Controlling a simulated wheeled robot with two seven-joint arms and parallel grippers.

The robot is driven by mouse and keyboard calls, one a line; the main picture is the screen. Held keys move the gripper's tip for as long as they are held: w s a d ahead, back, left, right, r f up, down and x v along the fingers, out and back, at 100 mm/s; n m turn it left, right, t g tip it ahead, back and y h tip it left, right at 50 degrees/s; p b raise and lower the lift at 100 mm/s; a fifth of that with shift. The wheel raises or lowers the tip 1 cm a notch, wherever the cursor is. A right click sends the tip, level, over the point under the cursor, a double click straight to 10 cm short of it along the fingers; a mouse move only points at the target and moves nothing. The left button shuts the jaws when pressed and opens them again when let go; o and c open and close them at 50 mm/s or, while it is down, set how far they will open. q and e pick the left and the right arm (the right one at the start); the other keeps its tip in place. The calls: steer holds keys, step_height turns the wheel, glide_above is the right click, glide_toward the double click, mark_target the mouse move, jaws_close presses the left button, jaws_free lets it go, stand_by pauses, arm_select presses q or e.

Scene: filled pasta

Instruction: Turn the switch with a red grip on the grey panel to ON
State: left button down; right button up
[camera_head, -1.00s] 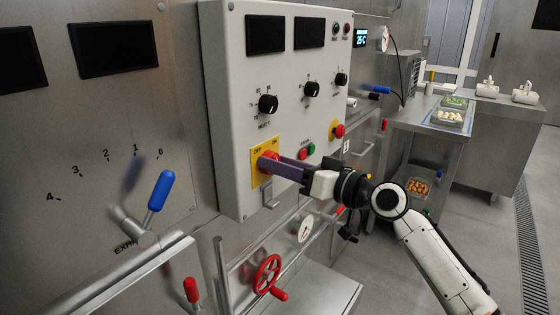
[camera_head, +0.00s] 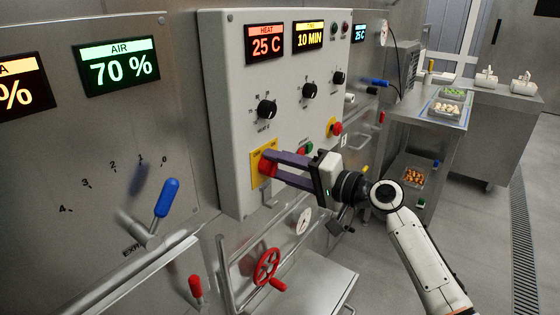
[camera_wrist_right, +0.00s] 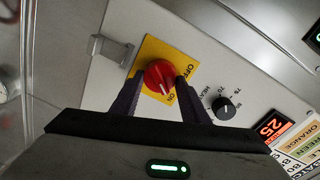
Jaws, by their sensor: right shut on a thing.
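The switch with a red grip (camera_head: 266,167) sits on a yellow plate (camera_head: 256,172) low on the grey panel (camera_head: 232,110). My right gripper (camera_head: 271,164) reaches it from the right and is shut on the red grip, one dark finger on each side. In the right wrist view the red grip (camera_wrist_right: 159,74) lies between the fingertips, and its white mark points toward the word ON on the yellow plate (camera_wrist_right: 150,50). The panel's displays (camera_head: 265,43) are lit, reading 25 C and 10 MIN. My left gripper is not in view.
Black knobs (camera_head: 267,109), a green button (camera_head: 306,147) and a red emergency button (camera_head: 336,129) are near the switch. A metal bracket (camera_head: 270,197) sits just below it. A red handwheel (camera_head: 266,267) and a blue lever (camera_head: 166,197) are lower down. Open floor lies at right.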

steer(key=shift+f+m, duration=0.1)
steer(key=shift+m, duration=0.6)
steer(key=shift+p, duration=0.35)
steer(key=o, duration=1.1)
steer(key=shift+c, duration=0.2)
steer(key=b+v, duration=0.1)
steer(key=v, duration=0.9)
steer(key=shift+s+d, duration=0.1)
